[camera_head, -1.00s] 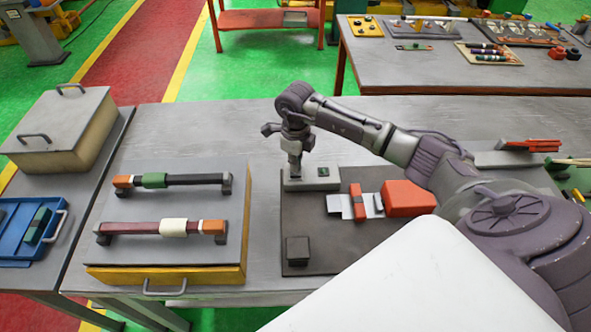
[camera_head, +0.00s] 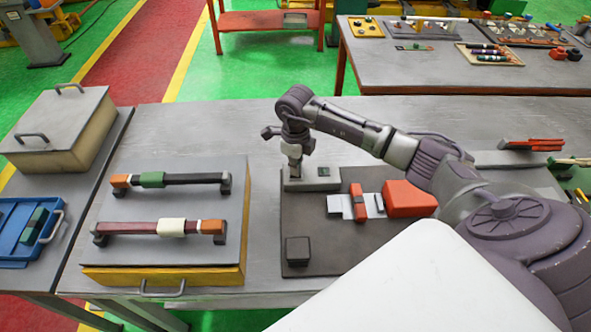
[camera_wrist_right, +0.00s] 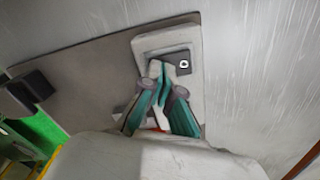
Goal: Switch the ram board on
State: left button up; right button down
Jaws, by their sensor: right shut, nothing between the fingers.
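The ram board is a dark flat board (camera_head: 325,235) on the near table. A pale grey switch box (camera_head: 298,185) sits at its far-left corner, with a dark square switch (camera_head: 323,171) on top. The switch also shows in the right wrist view (camera_wrist_right: 183,64), dark with a small pale mark. My right gripper (camera_head: 295,172) is shut and empty, pointing down over the left part of the box, left of the switch. In the right wrist view its teal fingers (camera_wrist_right: 157,72) meet beside the switch. I cannot tell whether the tips touch the box. My left gripper is out of view.
The board also bears a red block (camera_head: 407,198), pale plates with a red bar (camera_head: 358,203), and a black block (camera_head: 297,250). A grey-topped yellow case (camera_head: 165,254) with two handled bars stands left. Bare tabletop (camera_head: 220,125) lies behind.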

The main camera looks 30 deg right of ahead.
jog(key=shift+f, duration=0.2)
jog(key=shift+r, duration=0.1)
jog(key=shift+r+p, duration=0.5)
jog(key=shift+r, duration=0.3)
jog(key=shift+r+p, duration=1.55)
jog(key=shift+r, duration=1.1)
jog(key=shift+f, duration=0.1)
